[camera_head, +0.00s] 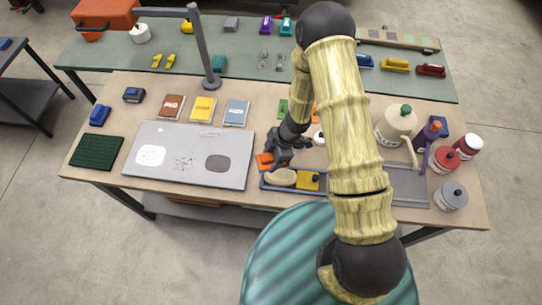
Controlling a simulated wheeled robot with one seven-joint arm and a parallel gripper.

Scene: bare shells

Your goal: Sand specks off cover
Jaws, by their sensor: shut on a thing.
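The cover is a flat light grey panel (211,136) lying on the front bench, left of my gripper. It bears a white patch (151,155) at left, a cluster of small dark specks (185,162) in the middle, and a dark grey patch (217,163) at right. My gripper (273,156) is just right of the panel's right edge, shut on an orange block (264,161). The block is near the left end of a blue-edged tray (318,186); whether it touches anything below cannot be told. My arm hides part of the bench to the right.
The tray holds a beige oval piece (282,177) and a yellow block (308,181). A lamp post (202,50) rises behind the panel. Brown, yellow and blue packets (204,108) lie behind it; a green ridged mat (96,151) is left. Jugs and cans (445,159) crowd the right.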

